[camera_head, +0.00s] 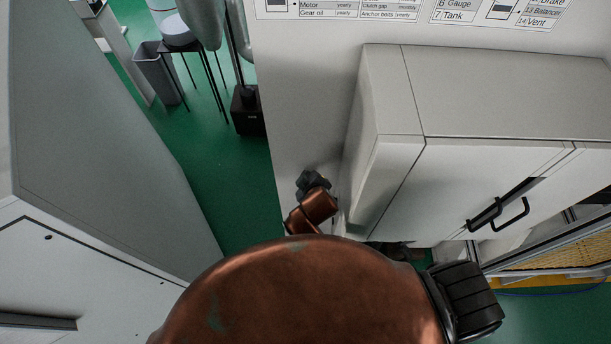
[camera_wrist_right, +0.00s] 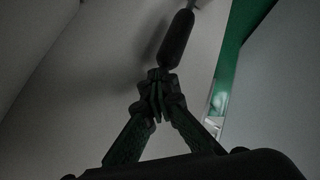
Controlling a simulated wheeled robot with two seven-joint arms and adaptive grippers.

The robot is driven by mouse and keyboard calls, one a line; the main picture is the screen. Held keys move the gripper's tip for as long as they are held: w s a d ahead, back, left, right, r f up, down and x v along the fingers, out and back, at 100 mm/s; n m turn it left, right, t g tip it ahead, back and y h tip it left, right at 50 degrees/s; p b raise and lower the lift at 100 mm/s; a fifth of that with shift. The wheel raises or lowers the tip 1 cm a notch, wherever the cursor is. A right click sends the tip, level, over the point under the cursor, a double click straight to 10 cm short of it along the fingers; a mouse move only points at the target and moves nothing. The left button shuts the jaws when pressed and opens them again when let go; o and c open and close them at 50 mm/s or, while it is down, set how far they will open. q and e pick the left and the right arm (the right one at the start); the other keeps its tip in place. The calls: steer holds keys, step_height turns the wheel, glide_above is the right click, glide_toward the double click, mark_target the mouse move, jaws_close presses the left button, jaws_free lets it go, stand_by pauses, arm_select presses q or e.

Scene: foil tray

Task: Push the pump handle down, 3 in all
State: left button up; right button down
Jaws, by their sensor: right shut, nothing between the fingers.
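In the right wrist view, my right gripper (camera_wrist_right: 157,80) has its fingers together with nothing held between them. A dark, rounded bar (camera_wrist_right: 177,40), which looks like the pump handle, shows just beyond the fingertips. Its lower end meets the tips in the picture, and I cannot tell whether they touch. In the head view, a small dark shape (camera_head: 313,182) at the end of my copper-coloured arm, beside the white cabinet, seems to be the right gripper. I cannot make out the handle there. My left gripper is not in view.
A white cabinet (camera_head: 490,95) with black door handles (camera_head: 497,213) stands right of the arm. A labelled white panel (camera_head: 310,80) rises behind. A grey block (camera_head: 90,140) stands left. Green floor shows between, with a bin (camera_head: 160,75) and a stool (camera_head: 182,45) farther back.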

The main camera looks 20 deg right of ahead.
steer(key=shift+s+f+b, duration=0.1)
steer(key=shift+f+b, duration=0.6)
steer(key=shift+f, duration=1.05)
stand_by(1.0)
stand_by(0.3)
steer(key=shift+r+p, duration=1.55)
steer(key=shift+r, duration=1.55)
steer(key=shift+r, duration=2.5)
